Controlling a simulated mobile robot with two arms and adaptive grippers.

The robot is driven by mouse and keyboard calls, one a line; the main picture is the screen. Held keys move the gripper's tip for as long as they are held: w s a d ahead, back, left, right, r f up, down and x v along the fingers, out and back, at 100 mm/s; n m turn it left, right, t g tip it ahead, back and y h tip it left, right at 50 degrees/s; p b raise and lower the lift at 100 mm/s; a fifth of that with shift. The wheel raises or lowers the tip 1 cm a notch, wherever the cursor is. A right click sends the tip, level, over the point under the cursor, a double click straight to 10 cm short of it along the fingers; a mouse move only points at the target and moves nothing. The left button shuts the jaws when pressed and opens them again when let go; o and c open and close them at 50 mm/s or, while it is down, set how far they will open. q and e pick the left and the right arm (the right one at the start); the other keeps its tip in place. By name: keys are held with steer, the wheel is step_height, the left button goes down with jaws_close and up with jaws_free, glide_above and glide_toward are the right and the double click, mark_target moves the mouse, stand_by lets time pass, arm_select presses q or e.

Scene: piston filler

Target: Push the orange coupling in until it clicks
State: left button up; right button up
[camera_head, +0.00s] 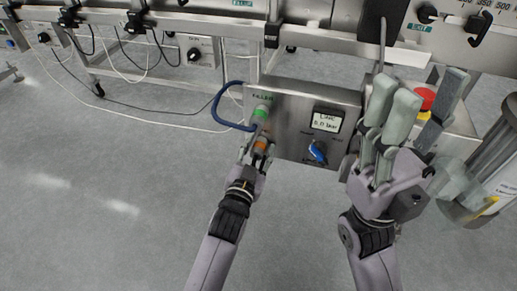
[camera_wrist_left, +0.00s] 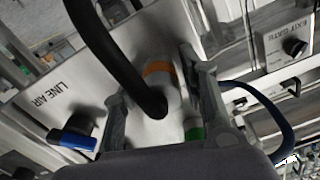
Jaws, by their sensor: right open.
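My left gripper (camera_head: 262,139) is at the orange coupling. In the wrist view its two fingers (camera_wrist_left: 156,88) stand apart on either side of the coupling, with a gap visible on the left side. How deep the coupling sits is not clear. My right gripper (camera_head: 418,104) is open and empty, raised at the panel's right side.
The panel (camera_head: 290,98) carries a pressure display (camera_head: 326,121) and a blue knob (camera_head: 318,152). A blue hose (camera_head: 220,105) loops left of the green coupling. A red button (camera_head: 425,97) is behind my right fingers. A conveyor frame runs along the back.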

arm_select(q)
steer(key=shift+o, duration=0.4)
steer(key=v, duration=1.2)
